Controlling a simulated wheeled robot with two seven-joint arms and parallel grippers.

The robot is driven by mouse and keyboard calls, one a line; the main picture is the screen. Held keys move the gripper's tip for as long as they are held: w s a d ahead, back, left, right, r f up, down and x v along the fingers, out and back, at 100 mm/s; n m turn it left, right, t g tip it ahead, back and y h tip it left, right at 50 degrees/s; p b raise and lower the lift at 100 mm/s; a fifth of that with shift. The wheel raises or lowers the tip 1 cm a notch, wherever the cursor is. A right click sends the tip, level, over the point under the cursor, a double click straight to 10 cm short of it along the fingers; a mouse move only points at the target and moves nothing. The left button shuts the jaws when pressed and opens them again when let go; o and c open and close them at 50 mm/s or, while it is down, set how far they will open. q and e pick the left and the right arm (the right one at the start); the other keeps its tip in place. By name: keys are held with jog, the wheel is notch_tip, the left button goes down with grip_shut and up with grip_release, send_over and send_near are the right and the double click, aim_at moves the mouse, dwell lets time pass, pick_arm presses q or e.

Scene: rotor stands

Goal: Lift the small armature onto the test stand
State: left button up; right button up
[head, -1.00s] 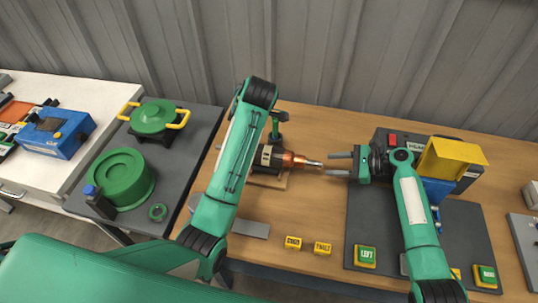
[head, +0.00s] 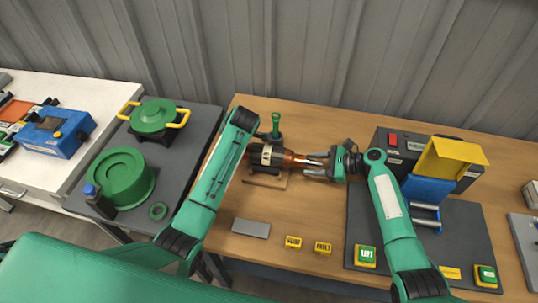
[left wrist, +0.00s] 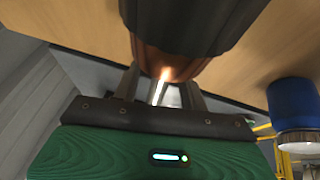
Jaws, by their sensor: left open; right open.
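The small armature (head: 268,157), a dark cylinder with a pale band, copper end and steel shaft, lies level on a wooden base on the table. My right gripper (head: 308,164) is open, its fingers either side of the shaft at the copper end. My left gripper (left wrist: 160,95) is open in the left wrist view, its fingers beside a steel shaft below the copper end of the dark body. A blue stand with steel rollers (head: 428,190), apparently the test stand, is at the right on a dark mat.
A grey box with a yellow hood (head: 452,158) stands behind the blue stand. A green post (head: 275,125) rises behind the armature. Yellow blocks (head: 322,248) and a grey plate (head: 251,228) lie in front. A green lidded pot (head: 155,117) is at left.

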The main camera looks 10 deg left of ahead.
pick_arm(q)
grip_shut()
pick_arm(e)
grip_shut()
pick_arm(q)
jog(key=shift+w+r, duration=0.1)
jog(key=shift+r, duration=0.15)
pick_arm(e)
jog(key=shift+w+r, duration=0.1)
jog(key=shift+r, duration=0.15)
